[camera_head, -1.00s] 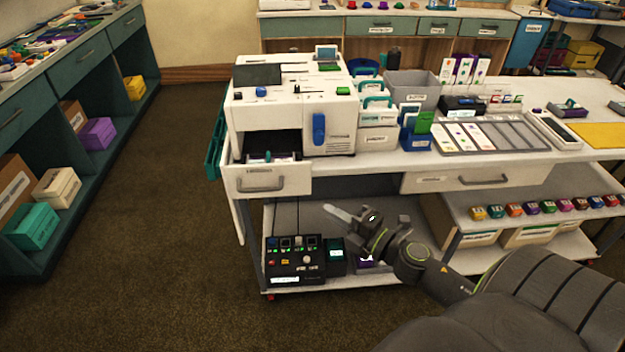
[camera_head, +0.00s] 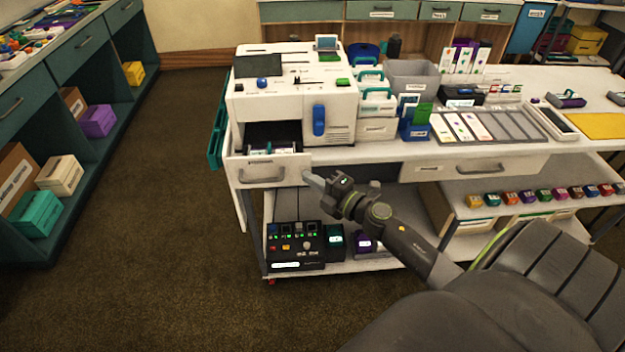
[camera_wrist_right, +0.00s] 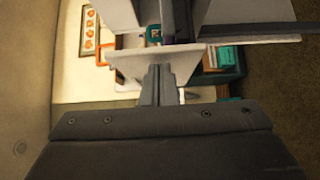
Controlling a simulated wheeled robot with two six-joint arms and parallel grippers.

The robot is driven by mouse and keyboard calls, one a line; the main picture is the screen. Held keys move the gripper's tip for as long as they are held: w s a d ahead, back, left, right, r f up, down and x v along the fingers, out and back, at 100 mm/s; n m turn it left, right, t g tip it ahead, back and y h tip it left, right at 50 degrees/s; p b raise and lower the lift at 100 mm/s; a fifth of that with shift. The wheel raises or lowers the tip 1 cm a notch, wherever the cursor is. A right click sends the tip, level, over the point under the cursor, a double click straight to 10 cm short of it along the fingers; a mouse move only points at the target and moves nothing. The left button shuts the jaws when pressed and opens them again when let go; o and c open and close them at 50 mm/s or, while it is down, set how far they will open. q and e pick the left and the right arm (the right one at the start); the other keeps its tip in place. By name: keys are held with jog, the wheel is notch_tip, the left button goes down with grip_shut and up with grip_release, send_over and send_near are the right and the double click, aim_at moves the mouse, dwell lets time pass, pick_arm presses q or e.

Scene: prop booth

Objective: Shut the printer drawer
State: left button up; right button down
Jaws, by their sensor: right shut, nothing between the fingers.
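The white printer (camera_head: 292,103) stands at the left end of the white workbench. Its drawer (camera_head: 262,172), a white front with a grey bar handle and a label, stands pulled out below the printer's dark opening, and some contents show behind the front. My right gripper (camera_head: 312,181) is shut and empty, its tip at the right end of the drawer front. In the right wrist view the shut fingers (camera_wrist_right: 158,80) point at a white panel (camera_wrist_right: 135,66); I cannot tell whether they touch it. My left gripper is out of view.
A second bench drawer (camera_head: 475,167) is to the right. Bins and card trays (camera_head: 490,127) cover the benchtop. The floor at left is clear.

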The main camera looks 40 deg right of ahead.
jog(key=shift+d, duration=0.1)
jog(key=w+d+b, duration=0.1)
jog(key=w+d, duration=0.1)
jog(key=w, duration=0.2)
jog(key=w+d+b, duration=0.1)
jog(key=w+d, duration=0.2)
jog(key=w, duration=0.1)
jog(key=w+d+b, duration=0.1)
jog(key=w+d, duration=0.1)
jog(key=w, duration=0.2)
jog(key=shift+w+d+b, duration=0.2)
jog(key=shift+d+b, duration=0.05)
jog(key=shift+b, duration=0.05)
jog(key=shift+w+d, duration=0.1)
jog(key=shift+r, duration=0.25)
jog(key=shift+w+r, duration=0.1)
